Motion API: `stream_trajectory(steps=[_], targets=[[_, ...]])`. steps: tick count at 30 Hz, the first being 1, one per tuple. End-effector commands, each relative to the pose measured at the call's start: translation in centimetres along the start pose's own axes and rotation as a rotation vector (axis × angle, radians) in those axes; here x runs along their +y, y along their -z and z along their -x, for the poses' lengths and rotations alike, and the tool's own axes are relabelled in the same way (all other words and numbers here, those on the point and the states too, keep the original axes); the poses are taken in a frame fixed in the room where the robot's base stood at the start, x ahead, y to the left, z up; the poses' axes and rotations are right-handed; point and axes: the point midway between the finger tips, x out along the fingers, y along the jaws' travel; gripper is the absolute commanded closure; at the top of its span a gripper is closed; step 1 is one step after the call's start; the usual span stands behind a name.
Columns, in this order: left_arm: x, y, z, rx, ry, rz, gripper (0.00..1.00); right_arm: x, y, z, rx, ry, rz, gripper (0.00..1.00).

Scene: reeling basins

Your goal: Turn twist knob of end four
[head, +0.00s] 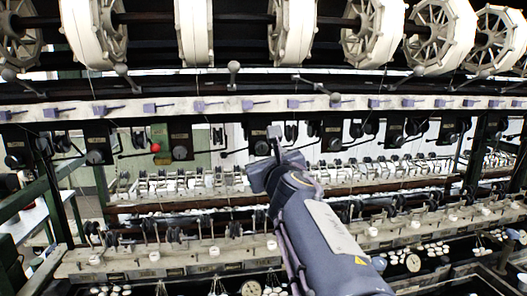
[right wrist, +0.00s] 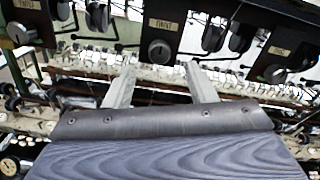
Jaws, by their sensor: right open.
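A row of black boxes with grey round knobs hangs under the upper rail. In the right wrist view, a labelled box carries a grey twist knob (right wrist: 159,48) just beyond and between my fingertips. In the head view, a grey knob (head: 262,147) shows just left of my right gripper (head: 274,133). My right gripper also shows in the right wrist view (right wrist: 160,68), its two pale fingers apart with nothing between them. The fingers appear short of the knob, not touching it. The labels are too small to tell which is end four. My left gripper is out of view.
Neighbouring knobs sit left (right wrist: 20,33) and right (right wrist: 275,73) in the right wrist view. Large pale reels (head: 292,30) line the top. A lower rail (head: 150,262) carries white buttons. Black hooks and thin rods stick out between the boxes.

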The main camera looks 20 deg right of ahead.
Motion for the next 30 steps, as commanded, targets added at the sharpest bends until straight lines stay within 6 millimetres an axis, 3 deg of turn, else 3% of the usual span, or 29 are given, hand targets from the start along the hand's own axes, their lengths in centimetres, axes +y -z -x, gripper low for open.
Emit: stream_trajectory(steps=[9, 15, 27, 30], targets=[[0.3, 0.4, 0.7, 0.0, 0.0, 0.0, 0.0, -0.3, 0.1, -4.3, 0.005, 0.004, -0.005, 0.49], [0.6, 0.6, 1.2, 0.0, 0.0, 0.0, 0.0, -0.2, 0.1, -6.1, 0.004, 0.002, -0.005, 0.49], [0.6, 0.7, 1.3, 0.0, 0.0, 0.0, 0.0, 0.0, 0.2, -6.7, 0.004, 0.0, -0.009, 0.49], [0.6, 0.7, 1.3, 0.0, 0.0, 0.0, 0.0, -0.1, 0.2, -6.7, 0.004, 0.0, -0.009, 0.62]])
